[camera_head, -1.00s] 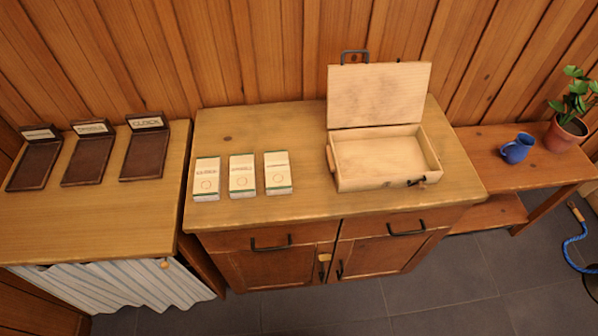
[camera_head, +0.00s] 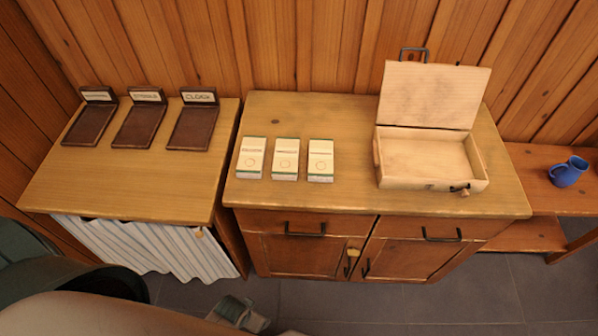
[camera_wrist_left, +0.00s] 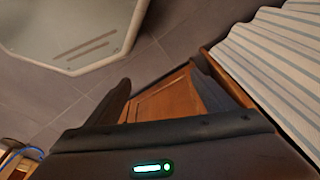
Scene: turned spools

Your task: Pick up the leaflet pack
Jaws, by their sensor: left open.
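Three white packs with green edges stand in a row on the middle cabinet's top: a left pack (camera_head: 251,158), a middle pack (camera_head: 285,159) and a right pack (camera_head: 320,160). Their print is too small to read, so I cannot tell which is the leaflet pack. My left gripper (camera_wrist_left: 161,74) is open and empty in the left wrist view, low in front of the furniture and apart from the packs. My left arm shows at the bottom left of the head view.
An open, empty wooden box (camera_head: 430,184) stands right of the packs. Three dark labelled trays (camera_head: 139,126) stand on the left counter (camera_head: 90,190), above a striped curtain (camera_head: 140,245). A blue mug (camera_head: 568,172) is on the right shelf. Bare cabinet top (camera_head: 300,198) lies before the packs.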

